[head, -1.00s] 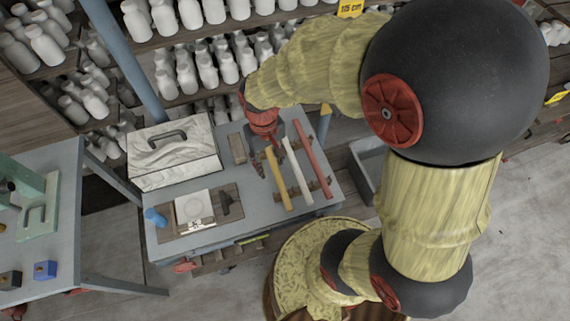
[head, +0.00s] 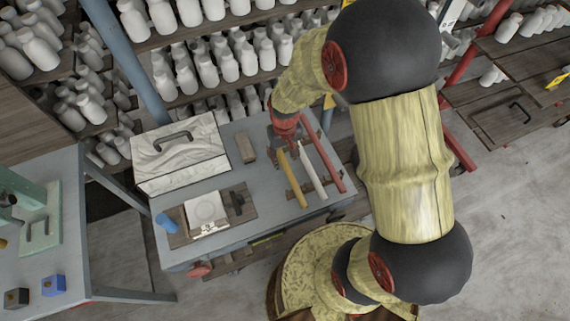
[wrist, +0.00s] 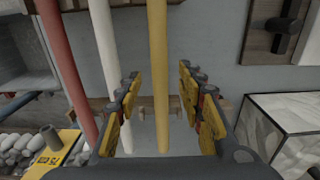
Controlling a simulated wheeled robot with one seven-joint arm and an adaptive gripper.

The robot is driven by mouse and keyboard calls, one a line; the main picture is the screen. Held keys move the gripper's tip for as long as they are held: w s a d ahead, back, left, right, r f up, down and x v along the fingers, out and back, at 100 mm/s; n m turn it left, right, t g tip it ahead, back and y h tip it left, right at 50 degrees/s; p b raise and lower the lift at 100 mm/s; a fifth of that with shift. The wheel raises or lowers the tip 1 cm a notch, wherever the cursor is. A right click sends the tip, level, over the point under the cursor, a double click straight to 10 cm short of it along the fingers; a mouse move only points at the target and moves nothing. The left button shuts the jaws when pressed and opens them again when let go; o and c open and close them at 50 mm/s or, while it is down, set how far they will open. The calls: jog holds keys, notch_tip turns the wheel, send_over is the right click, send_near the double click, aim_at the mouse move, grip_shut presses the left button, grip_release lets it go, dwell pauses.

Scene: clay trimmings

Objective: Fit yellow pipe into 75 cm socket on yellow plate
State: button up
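The yellow pipe (head: 291,180) lies on the grey workbench (head: 240,208), left of a white pipe (head: 313,172) and a red pipe (head: 323,158). My gripper (head: 286,138) is near the pipe's far end. In the wrist view, my gripper (wrist: 160,110) is open, and the yellow pipe (wrist: 159,50) runs between its fingers with gaps on both sides. Whether the fingertips reach down to its level is unclear.
The white pipe (wrist: 107,45) and red pipe (wrist: 66,70) lie beside the left finger. A wooden rack (wrist: 140,105) crosses under the pipes. A marbled box (head: 182,165) and a board with a white tile (head: 205,210) stand on the bench. Shelves of bottles (head: 225,65) rise behind.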

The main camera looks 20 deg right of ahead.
aim_at(285, 164)
notch_tip(285, 164, down, 2)
jog(key=shift+f, duration=0.25)
grip_shut()
dwell(0.4)
